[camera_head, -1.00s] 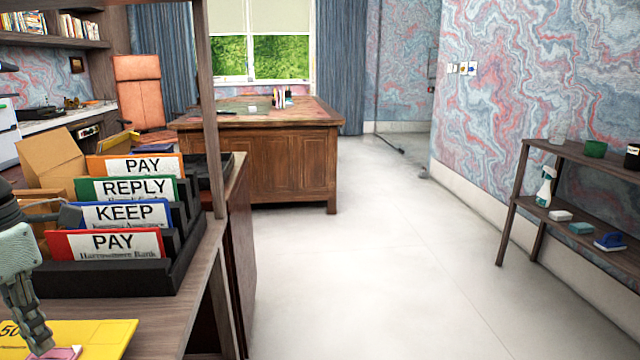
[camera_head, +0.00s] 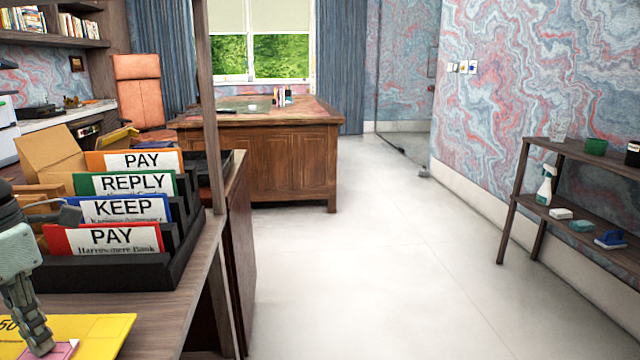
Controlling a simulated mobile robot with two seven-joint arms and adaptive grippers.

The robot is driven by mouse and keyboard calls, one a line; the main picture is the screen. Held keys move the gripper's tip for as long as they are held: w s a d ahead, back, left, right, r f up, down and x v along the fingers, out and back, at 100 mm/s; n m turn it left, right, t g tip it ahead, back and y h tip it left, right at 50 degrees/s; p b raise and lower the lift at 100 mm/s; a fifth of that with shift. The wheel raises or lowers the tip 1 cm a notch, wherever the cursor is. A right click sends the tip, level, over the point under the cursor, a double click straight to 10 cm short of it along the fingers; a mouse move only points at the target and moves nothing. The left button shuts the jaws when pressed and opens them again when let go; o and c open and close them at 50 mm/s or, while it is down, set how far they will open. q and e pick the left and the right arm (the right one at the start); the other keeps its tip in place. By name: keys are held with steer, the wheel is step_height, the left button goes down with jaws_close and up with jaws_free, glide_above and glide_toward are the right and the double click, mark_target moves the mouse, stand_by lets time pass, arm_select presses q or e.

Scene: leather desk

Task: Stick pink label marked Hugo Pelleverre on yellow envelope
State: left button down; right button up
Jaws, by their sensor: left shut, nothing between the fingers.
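The yellow envelope (camera_head: 95,330) lies flat on the desk at the lower left and is cut off by the frame's edge. The pink label (camera_head: 62,349) is on the envelope at the bottom edge; only part of it shows, and I cannot read its writing. My left gripper (camera_head: 40,352) points down onto the pink label, its fingers shut with nothing between them. The fingertips touch or nearly touch the label. My right gripper is not in view.
Just behind the envelope stands a black sorter (camera_head: 110,277) with several coloured cards marked PAY, REPLY and KEEP. An open cardboard box (camera_head: 50,155) is behind it. A wooden post (camera_head: 210,110) rises at the desk's right edge. A wooden shelf (camera_head: 575,155) stands far right.

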arm_select(q)
steer(key=shift+f+b, duration=0.35)
steer(key=shift+f, duration=0.1)
steer(key=shift+r, duration=0.2)
stand_by(0.4)
steer(key=shift+r+p, duration=1.95)
steer(key=shift+r, duration=1.45)
